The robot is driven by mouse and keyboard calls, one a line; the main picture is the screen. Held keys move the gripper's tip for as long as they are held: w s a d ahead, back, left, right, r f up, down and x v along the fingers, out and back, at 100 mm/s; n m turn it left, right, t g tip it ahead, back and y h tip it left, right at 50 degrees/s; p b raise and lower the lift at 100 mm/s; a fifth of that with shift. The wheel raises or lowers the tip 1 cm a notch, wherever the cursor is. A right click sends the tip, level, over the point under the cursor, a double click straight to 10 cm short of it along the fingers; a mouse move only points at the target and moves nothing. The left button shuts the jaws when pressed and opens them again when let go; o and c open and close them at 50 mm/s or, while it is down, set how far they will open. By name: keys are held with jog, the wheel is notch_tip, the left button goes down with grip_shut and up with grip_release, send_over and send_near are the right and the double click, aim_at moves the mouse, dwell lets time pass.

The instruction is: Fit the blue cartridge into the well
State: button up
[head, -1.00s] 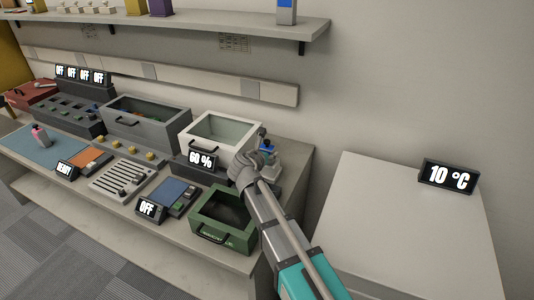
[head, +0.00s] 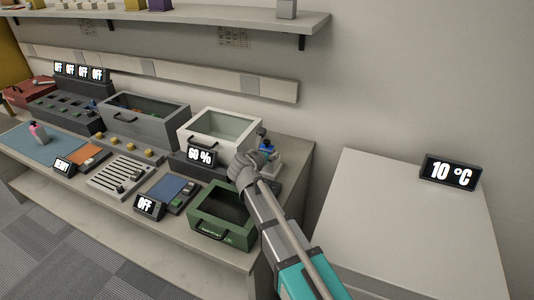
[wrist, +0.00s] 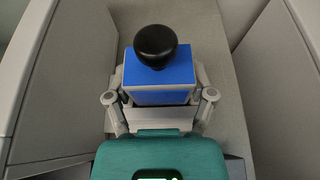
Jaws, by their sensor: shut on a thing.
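The blue cartridge (wrist: 158,75) is a blue block with a round black knob on top, in the middle of the wrist view. My gripper (wrist: 160,97) is shut on it, with one finger on each side. In the head view the cartridge (head: 266,146) is a small blue patch just beyond my gripper (head: 258,160), at the right end of the bench and right of the white bin. My wrist hides most of what is below it there. I cannot pick out the well for sure in either view.
The white bin (head: 190,133) with the 60 % display (head: 200,157) is close on the left. The green open box (head: 240,238) is in front, beside my forearm. A pale cabinet (head: 400,225) stands right, past a gap. A wall shelf (head: 200,25) runs above.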

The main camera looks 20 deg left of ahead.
jog(key=shift+f, duration=0.15)
jog(key=o, duration=1.1)
jog(key=shift+o, duration=0.2)
jog(key=shift+r, duration=0.2)
